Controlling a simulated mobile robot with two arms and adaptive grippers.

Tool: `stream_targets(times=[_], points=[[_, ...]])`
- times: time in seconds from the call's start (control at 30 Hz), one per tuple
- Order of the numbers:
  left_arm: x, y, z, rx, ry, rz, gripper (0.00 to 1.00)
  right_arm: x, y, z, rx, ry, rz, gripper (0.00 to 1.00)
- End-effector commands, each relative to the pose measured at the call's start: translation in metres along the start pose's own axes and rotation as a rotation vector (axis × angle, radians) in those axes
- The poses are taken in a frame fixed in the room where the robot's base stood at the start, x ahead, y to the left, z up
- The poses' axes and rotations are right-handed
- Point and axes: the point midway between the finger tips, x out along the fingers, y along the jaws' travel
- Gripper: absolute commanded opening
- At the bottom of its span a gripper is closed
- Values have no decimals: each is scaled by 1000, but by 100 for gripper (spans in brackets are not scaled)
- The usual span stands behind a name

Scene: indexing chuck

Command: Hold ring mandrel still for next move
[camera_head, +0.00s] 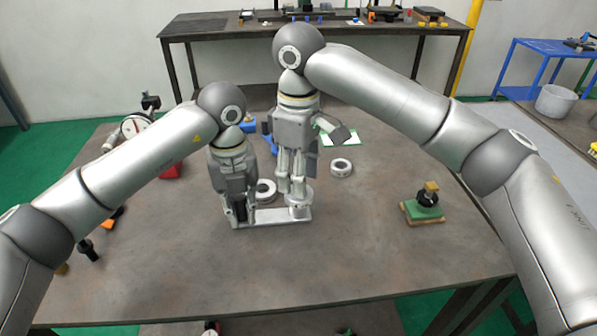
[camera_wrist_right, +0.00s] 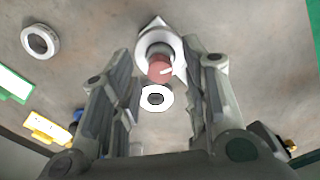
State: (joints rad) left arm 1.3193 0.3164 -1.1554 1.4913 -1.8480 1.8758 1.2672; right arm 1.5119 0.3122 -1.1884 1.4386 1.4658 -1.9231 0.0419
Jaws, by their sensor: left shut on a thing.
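The piece I take for the ring mandrel (camera_head: 272,218) is a light metal bar lying on the table, with a round, collar-like part (camera_head: 300,200) at its right end. My left gripper (camera_head: 240,217) points down at the bar's left end and is shut on it; the contact is partly hidden by the fingers. My right gripper (camera_head: 297,183) stands upright over the round end. In the right wrist view its fingers (camera_wrist_right: 160,75) are apart, with a white ring and a reddish round part (camera_wrist_right: 160,68) showing between them. Whether the fingers touch anything cannot be told.
A grey ring (camera_head: 341,167) lies right of my right gripper, and another ring (camera_head: 265,190) lies behind the bar. A green block with a black knob (camera_head: 424,205) stands at the right. A dial gauge (camera_head: 134,126) stands at the back left. The table's front (camera_head: 300,270) is clear.

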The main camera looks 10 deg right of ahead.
Motion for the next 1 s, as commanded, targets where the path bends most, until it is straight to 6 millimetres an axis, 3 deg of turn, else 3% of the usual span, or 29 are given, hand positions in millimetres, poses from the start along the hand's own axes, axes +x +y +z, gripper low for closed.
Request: stream_targets(times=[0.27, 0.7, 1.0], points=[[0, 0, 0, 1, 0, 0, 0, -7, 0, 0, 0, 1, 1, 42], [0, 0, 0, 0, 0, 0, 0, -90, 1, 0, 0, 0, 3, 42], [0, 0, 0, 0, 0, -1, 0, -118, 1, 0, -1, 0, 1, 42]])
